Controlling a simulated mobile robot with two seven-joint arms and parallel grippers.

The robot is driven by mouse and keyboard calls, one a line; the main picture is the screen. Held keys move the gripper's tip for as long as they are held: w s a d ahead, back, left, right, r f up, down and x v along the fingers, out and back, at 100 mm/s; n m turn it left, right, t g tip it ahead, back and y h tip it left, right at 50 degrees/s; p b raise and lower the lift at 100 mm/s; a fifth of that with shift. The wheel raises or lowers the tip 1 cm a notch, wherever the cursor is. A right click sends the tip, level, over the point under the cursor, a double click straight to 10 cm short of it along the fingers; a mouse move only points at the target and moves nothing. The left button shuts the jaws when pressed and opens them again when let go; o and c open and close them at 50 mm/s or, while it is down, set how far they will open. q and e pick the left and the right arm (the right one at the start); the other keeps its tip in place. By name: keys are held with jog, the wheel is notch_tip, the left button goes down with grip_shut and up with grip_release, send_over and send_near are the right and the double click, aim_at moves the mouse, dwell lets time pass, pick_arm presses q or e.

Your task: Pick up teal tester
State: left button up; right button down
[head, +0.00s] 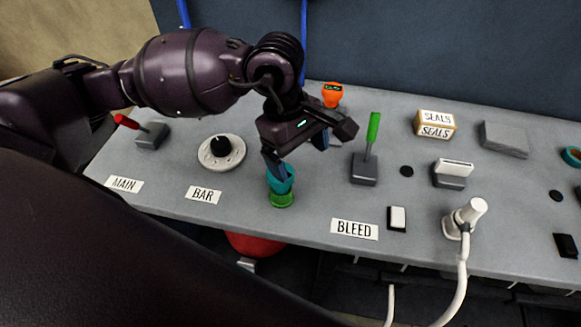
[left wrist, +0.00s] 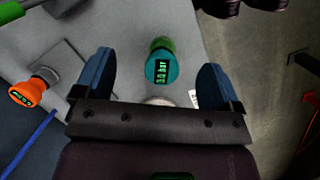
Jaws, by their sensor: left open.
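The teal tester (head: 281,179) stands on a green base (head: 282,199) near the bench's front edge, between the BAR and BLEED labels in the head view. In the left wrist view the tester (left wrist: 161,70) shows its round teal face with a dark display with green digits. My left gripper (head: 295,160) is above it, pointing down, and partly hides it in the head view. In the left wrist view the two blue fingers of the left gripper (left wrist: 160,88) are apart, one on each side of the tester, with gaps visible. My right gripper is not in view.
An orange tester (head: 332,94) stands behind the gripper. A green-handled lever (head: 369,150) is to its right and a black-knobbed dial (head: 221,152) to its left. A red lever (head: 140,128), a white hose fitting (head: 465,218) and a SEALS box (head: 435,124) also stand on the grey bench (head: 320,205).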

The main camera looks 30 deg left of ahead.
aim_at(280, 189)
pick_arm(q)
jog(key=a+y, duration=0.1)
jog(key=a+m+y, duration=0.1)
jog(key=a, duration=0.2)
jog(key=shift+w+f+t+y, duration=0.2)
jog(key=shift+w+t+y, duration=0.1)
jog(key=shift+w+y, duration=0.1)
jog(key=shift+s+m, duration=0.25)
jog(key=shift+m, duration=0.05)
notch_tip(280, 189, down, 6)
jog(key=shift+w+r, duration=0.1)
jog(key=shift+r, duration=0.1)
notch_tip(280, 189, down, 4)
jog(key=shift+f+p, duration=0.25)
jog(key=shift+p, duration=0.3)
jog(key=shift+d+f, duration=0.1)
jog(key=shift+f, duration=0.25)
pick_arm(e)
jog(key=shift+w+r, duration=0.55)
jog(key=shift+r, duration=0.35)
